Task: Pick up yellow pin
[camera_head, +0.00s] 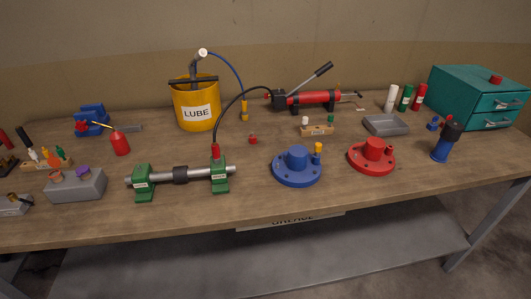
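A yellow pin (318,149) stands upright at the right edge of the blue flange (297,178), in the front middle of the bench. I cannot tell whether it sits in a hole there. Another yellow piece (245,108) stands near the blue hose, right of the yellow LUBE bucket (196,106). My gripper is not in view.
A red flange (371,156) lies right of the blue one, with a blue cylinder (441,150) further right. A pipe on green stands (180,176) is to the left. A grey tray (386,125) and teal drawer cabinet (480,98) are at the right. The bench's front strip is mostly clear.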

